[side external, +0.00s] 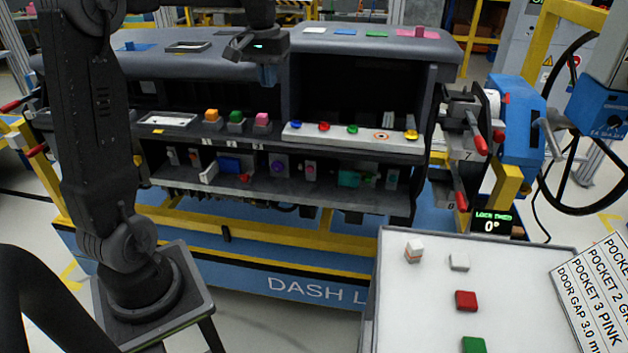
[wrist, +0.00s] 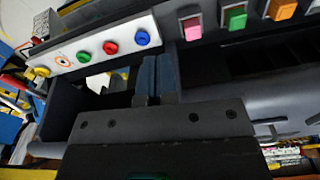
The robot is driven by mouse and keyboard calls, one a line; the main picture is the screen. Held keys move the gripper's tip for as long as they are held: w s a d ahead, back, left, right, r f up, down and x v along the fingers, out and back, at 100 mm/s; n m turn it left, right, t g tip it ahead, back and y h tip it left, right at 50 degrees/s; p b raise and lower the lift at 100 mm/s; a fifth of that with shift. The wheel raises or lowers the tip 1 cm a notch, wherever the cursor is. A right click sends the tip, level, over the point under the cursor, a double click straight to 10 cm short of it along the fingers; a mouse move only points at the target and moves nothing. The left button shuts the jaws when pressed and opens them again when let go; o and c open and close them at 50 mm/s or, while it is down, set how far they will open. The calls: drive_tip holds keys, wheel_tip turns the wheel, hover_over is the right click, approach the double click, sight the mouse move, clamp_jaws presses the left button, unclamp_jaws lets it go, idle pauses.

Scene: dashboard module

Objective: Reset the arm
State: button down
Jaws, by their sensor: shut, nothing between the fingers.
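My gripper (side external: 268,72) hangs in front of the upper part of the dashboard module in the side view, with nothing held. In the wrist view its two dark blue-grey fingers (wrist: 157,78) are together and empty. The dashboard module (side external: 215,68) is a long dark frame with shelves. A white button panel (side external: 345,139) with blue, red, green and yellow knobs is on its upper shelf, and it shows at upper left in the wrist view (wrist: 95,45). Orange (side external: 211,114), green (side external: 236,116) and pink (side external: 261,119) blocks sit in a row left of the panel.
A white table (side external: 410,310) at front right holds a red block (side external: 466,300), a green block (side external: 474,345) and two pale blocks. Coloured pads, including a pink one (side external: 418,33), lie on the dashboard top. Red-handled clamps (side external: 478,140) stand at the module's right end.

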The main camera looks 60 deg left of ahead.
drive_tip(key=s+d+r+m+t, duration=0.1)
drive_tip(key=s+d+m, duration=0.15)
drive_tip(key=d, duration=0.45)
drive_tip(key=s+d+m+t, duration=0.1)
drive_tip(key=s+d, duration=0.2)
drive_tip(key=d, duration=0.4)
drive_tip(key=s+d+f+m+t, duration=0.2)
drive_tip(key=s+d+f+m, duration=0.2)
drive_tip(key=s+d, duration=0.5)
drive_tip(key=shift+s+d+f+t+h, duration=0.15)
drive_tip(key=shift+s+f+t+h, duration=0.15)
drive_tip(key=shift+s, duration=0.4)
